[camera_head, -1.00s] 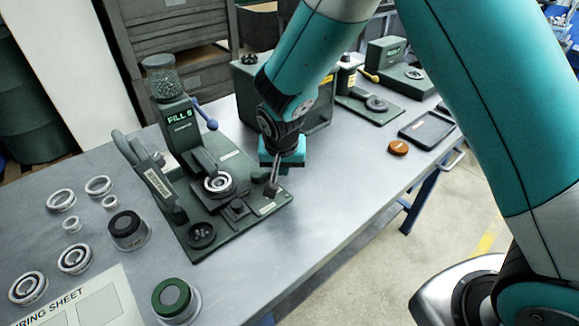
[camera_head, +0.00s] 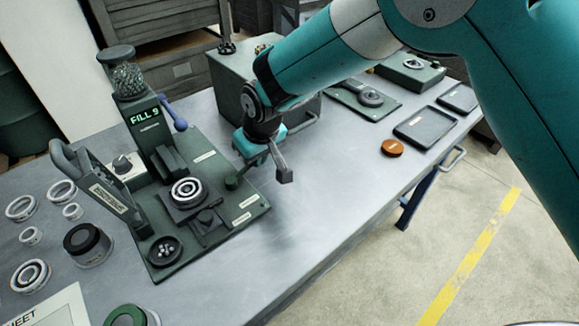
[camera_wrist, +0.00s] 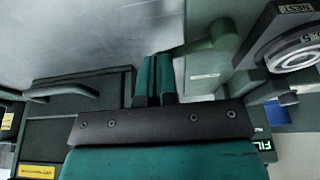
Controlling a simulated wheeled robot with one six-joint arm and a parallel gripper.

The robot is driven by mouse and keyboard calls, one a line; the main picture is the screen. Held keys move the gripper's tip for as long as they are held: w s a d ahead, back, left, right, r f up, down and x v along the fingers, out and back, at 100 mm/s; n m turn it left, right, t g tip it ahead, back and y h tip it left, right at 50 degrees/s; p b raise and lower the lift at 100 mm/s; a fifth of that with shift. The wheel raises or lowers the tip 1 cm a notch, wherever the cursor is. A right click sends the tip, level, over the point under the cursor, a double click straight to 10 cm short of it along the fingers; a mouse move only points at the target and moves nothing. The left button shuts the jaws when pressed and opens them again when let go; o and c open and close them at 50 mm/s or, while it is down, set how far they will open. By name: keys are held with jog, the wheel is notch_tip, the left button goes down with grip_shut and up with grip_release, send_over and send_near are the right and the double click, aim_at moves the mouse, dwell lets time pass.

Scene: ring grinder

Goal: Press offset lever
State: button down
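The ring grinder-like station has a green base plate (camera_head: 215,222) and a display column reading "FILL 9" (camera_head: 146,116). A short green lever on a round post (camera_head: 232,183) stands at the plate's right edge; it also shows in the wrist view (camera_wrist: 200,46). I cannot read which lever is the offset lever. A large tilted handle with a label (camera_head: 105,190) is at the left, and a blue-knobbed lever (camera_head: 180,124) is on the column. My gripper (camera_head: 284,176) is just right of the short lever, fingers (camera_wrist: 155,78) together; whether they touch it is unclear.
A ring sits in the nest (camera_head: 186,190), with a cup of balls (camera_head: 165,252) in front. Loose rings (camera_head: 30,275) lie at the left. A large green box (camera_head: 225,90) stands behind my gripper. An orange puck (camera_head: 392,148) and black tray (camera_head: 425,128) are at the right.

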jog(key=shift+w+a+f+n, duration=0.1)
jog(key=shift+w+a+n, duration=0.2)
jog(key=shift+n, duration=0.3)
jog(key=shift+w+a, duration=0.1)
jog(key=shift+a, duration=0.1)
jog(key=shift+w, duration=0.15)
